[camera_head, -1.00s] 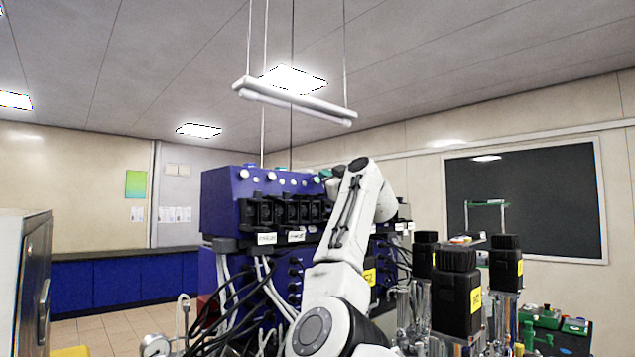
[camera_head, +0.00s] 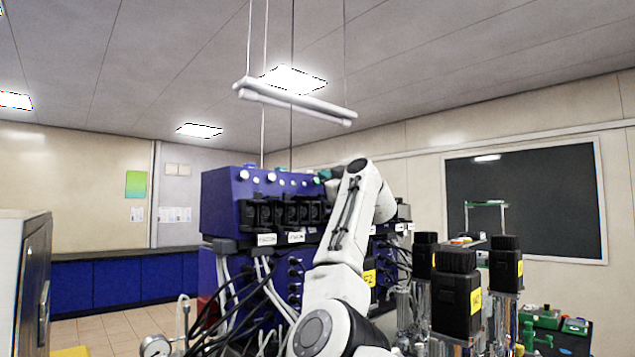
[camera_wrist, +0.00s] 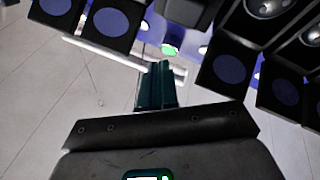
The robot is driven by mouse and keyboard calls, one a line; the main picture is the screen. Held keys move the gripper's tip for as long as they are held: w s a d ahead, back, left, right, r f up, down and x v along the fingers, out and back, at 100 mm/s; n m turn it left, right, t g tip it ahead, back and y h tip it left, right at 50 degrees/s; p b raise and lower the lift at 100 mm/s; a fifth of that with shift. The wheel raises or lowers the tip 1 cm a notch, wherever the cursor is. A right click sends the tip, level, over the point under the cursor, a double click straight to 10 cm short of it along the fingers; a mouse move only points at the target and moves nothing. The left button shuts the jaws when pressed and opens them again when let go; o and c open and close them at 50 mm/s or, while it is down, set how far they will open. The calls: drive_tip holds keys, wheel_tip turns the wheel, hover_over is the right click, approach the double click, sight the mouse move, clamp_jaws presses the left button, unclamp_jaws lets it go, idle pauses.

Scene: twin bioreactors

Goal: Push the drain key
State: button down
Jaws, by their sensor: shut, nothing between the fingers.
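A blue control unit (camera_head: 225,202) stands in the middle of the head view, with a row of small round keys along its upper front. Which one is the drain key cannot be read. In the wrist view, my gripper (camera_wrist: 155,72) is shut and empty, its dark teal fingers pointing up the picture. A small green key (camera_wrist: 168,49) shows just beyond the fingertips, slightly to their right. Contact between them cannot be told. In the head view, my gripper is mostly hidden behind my white arm, close to the right end of the key row.
Black pump heads (camera_head: 285,212) jut out below the keys; dark round-faced housings (camera_wrist: 228,70) flank the fingers in the wrist view. Cables and tubes hang below. Black-capped vessels (camera_head: 457,290) stand to the right of my arm. A white bar (camera_head: 295,100) hangs above.

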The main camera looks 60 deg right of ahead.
drive_tip(key=shift+w+f, duration=0.1)
drive_tip(key=shift+w, duration=0.2)
drive_tip(key=shift+w+d+p, duration=0.15)
drive_tip(key=shift+w+p, duration=0.15)
drive_tip(key=shift+p, duration=0.15)
idle(0.5)
drive_tip(key=shift+w+a+f+p, duration=0.2)
drive_tip(key=shift+w+f+p, duration=0.1)
drive_tip(key=shift+w, duration=0.2)
idle(0.8)
drive_tip(key=shift+s+f+b, duration=0.3)
drive_tip(key=shift+f+b, duration=0.05)
drive_tip(key=shift+b, duration=0.35)
drive_tip(key=shift+s+a+r, duration=0.1)
drive_tip(key=shift+s+a, duration=0.05)
drive_tip(key=shift+r, duration=0.1)
